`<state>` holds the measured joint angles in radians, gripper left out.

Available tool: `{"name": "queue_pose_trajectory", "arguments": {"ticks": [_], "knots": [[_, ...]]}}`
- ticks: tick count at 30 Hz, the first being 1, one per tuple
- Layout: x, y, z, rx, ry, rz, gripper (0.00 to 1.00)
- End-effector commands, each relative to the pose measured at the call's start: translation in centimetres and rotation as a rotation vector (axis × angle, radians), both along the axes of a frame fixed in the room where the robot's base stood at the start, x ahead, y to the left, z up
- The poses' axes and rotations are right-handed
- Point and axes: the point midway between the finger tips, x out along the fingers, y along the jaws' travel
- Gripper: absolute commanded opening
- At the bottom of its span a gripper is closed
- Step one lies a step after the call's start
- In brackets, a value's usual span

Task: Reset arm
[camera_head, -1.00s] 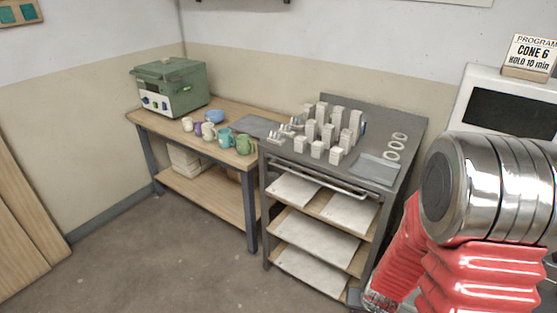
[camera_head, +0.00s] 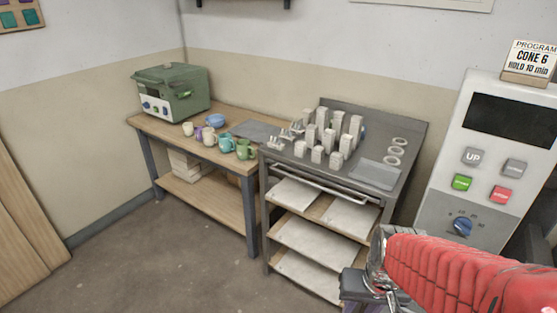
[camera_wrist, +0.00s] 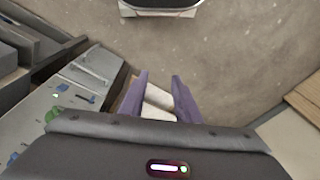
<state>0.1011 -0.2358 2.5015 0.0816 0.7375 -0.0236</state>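My gripper (camera_wrist: 158,78) shows in the wrist view as two purple fingers standing apart. Pale flat surfaces show in the gap between them, and I see nothing held. In the head view, my red-sleeved arm comes in from the lower right. Its wrist end is low in front of the grey cart (camera_head: 408,150), at the cart's right side. The fingertips cannot be made out clearly there.
The cart carries several pale upright blocks (camera_head: 325,137), with pale boards on its shelves. A wooden bench (camera_head: 165,124) holds a green machine (camera_head: 172,92) and several mugs (camera_head: 226,140). A control panel (camera_head: 480,150) stands right. Floor (camera_head: 160,255) in front is clear.

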Motion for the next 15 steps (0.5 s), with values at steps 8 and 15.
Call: {"name": "queue_pose_trajectory", "arguments": {"ticks": [8, 15], "knots": [[-2.2, 0.4, 5.1, -0.038, -0.054, 0.042, 0.30], [-3.0, 0.6, 9.3, -0.071, -0.168, 0.080, 0.30]]}}
